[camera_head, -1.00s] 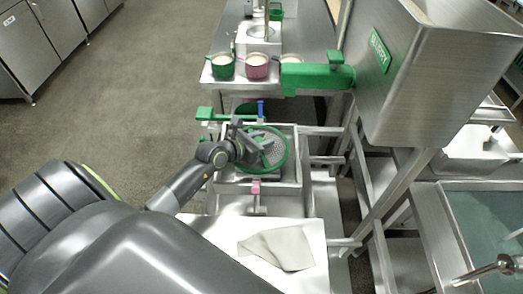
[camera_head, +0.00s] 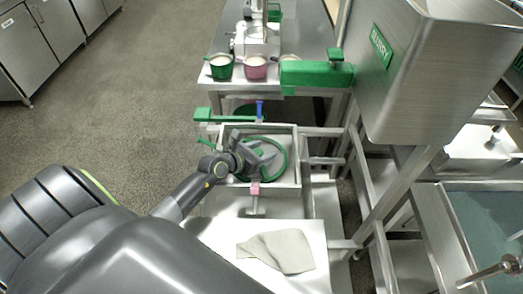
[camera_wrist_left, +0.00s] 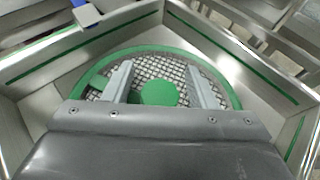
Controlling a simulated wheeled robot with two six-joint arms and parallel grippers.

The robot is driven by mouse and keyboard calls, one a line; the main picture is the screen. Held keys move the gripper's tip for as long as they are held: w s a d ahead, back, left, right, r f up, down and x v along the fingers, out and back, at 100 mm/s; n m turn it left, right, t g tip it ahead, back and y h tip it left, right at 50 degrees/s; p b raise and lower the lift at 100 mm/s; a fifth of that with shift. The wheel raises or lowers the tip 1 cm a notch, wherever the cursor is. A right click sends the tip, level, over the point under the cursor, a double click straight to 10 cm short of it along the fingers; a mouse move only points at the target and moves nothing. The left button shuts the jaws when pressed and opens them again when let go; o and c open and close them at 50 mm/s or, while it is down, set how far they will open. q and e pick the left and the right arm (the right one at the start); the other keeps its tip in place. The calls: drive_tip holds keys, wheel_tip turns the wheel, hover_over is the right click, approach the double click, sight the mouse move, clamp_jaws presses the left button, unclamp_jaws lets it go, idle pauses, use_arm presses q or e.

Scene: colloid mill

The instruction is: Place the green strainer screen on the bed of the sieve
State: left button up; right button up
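The green strainer screen (camera_head: 285,160), a round mesh with a green rim and a green centre disc, is inside the steel box of the sieve (camera_head: 296,182). In the left wrist view the screen (camera_wrist_left: 157,92) lies roughly flat within the box walls (camera_wrist_left: 40,72). My left gripper (camera_head: 264,153) is over the screen and hides part of it. In the left wrist view its two fingers (camera_wrist_left: 159,72) stand apart on either side of the centre disc, with visible gaps. I cannot tell whether the rim rests fully on the bed. My right gripper is not in view.
A green clamp bar (camera_head: 228,116) and a blue lever (camera_head: 260,110) are at the box's far side, a pink latch (camera_head: 254,189) at its near side. A grey cloth (camera_head: 278,251) lies on the near white surface. The steel hopper (camera_head: 425,75) stands to the right.

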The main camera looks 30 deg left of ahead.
use_arm(q)
drive_tip(key=shift+r, duration=0.1)
drive_tip(key=shift+r, duration=0.2)
drive_tip(key=p+v, duration=0.1)
drive_tip(key=v, duration=1.1)
drive_tip(key=shift+f, duration=0.15)
drive_tip(key=shift+s+f, duration=0.1)
drive_tip(key=shift+s, duration=0.05)
